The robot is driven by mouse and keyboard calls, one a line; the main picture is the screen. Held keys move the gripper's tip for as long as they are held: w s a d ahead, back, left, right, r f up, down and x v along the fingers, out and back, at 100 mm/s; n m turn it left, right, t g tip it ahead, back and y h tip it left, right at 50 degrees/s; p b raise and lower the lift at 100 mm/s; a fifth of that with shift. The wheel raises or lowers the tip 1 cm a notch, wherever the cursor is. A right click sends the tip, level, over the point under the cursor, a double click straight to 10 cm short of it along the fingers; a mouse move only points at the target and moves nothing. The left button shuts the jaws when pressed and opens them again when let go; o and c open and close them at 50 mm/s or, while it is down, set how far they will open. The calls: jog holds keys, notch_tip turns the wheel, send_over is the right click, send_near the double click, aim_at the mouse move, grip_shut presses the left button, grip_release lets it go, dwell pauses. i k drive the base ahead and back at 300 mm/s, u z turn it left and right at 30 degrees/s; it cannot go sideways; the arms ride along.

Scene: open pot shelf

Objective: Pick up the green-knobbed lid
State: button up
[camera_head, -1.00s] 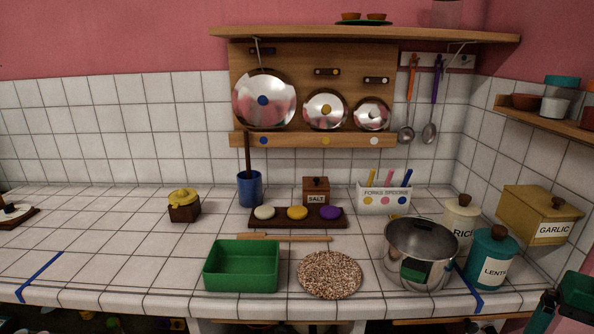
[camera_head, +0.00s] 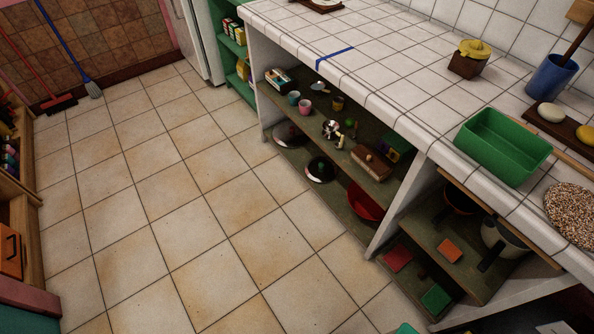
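Under the counter, two round, shiny lid-like things lie on the low shelf (camera_head: 343,205) of the open pot shelf. The nearer lid (camera_head: 320,170) is dark with a pale rim, and a small greenish spot seems to sit near its middle. The farther lid (camera_head: 287,134) is partly hidden by the shelf board above, and its knob colour cannot be told. My gripper is not clearly in view; only a small teal piece shows at the bottom edge.
A red bowl (camera_head: 365,201) stands right of the lids on the low shelf. The board above holds cups, a wooden box (camera_head: 371,163) and small items. A white upright (camera_head: 398,205) separates the right bay with pots. The tiled floor (camera_head: 200,220) is clear.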

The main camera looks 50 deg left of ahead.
aim_at(318, 169)
jog(key=u, duration=1.35)
